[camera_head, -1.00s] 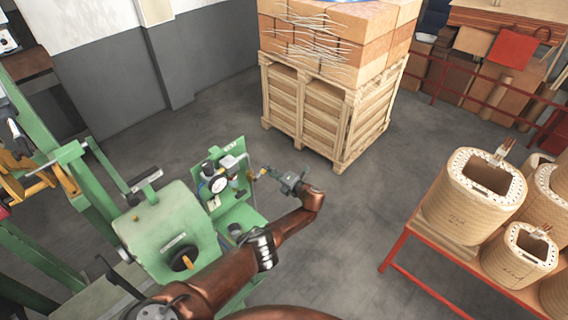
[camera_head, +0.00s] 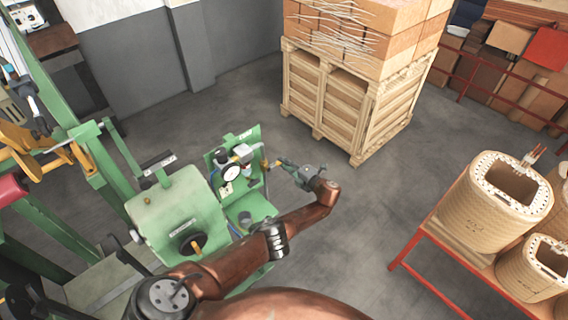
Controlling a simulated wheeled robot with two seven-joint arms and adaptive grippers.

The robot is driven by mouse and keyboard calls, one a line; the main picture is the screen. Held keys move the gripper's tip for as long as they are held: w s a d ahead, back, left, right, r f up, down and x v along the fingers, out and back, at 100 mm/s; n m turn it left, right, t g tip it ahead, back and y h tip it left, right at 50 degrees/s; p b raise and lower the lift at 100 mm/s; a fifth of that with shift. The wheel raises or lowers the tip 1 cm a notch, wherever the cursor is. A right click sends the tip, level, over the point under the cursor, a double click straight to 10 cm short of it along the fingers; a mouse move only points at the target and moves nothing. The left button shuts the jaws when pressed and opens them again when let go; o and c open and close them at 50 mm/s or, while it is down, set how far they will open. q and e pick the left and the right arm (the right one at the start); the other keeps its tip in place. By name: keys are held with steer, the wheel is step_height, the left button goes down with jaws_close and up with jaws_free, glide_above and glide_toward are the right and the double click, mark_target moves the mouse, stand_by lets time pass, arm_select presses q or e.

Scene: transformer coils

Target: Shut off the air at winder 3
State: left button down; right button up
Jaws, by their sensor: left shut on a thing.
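The green winder (camera_head: 180,212) stands at left centre, with an upright green panel carrying a round white pressure gauge (camera_head: 232,172) and air fittings. A small yellow valve handle (camera_head: 267,163) sticks out at the panel's right side. My left gripper (camera_head: 279,162) is at this handle, to the right of the panel, and is shut on it. The fingertips are small in the picture, so the handle's exact angle is hard to tell. My right gripper is not in view.
A wooden crate (camera_head: 345,105) stacked with cartons (camera_head: 370,30) stands behind the gripper. A red-framed table (camera_head: 440,262) with wound coils (camera_head: 497,205) is at the right. Grey floor (camera_head: 365,215) between them is clear.

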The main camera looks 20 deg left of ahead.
arm_select(q)
steer(key=c, duration=2.3)
jaws_free()
steer(key=shift+s+a+f, duration=0.15)
steer(key=shift+s+a, duration=0.15)
steer(key=shift+a, duration=0.2)
steer(key=shift+o, duration=0.6)
steer(key=shift+a, duration=0.1)
steer(key=o, duration=0.3)
steer(key=shift+w, duration=0.15)
steer(key=v, duration=1.2)
steer(key=shift+d, duration=0.45)
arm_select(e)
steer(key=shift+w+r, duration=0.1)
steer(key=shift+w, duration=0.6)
arm_select(q)
steer(key=shift+w, duration=0.1)
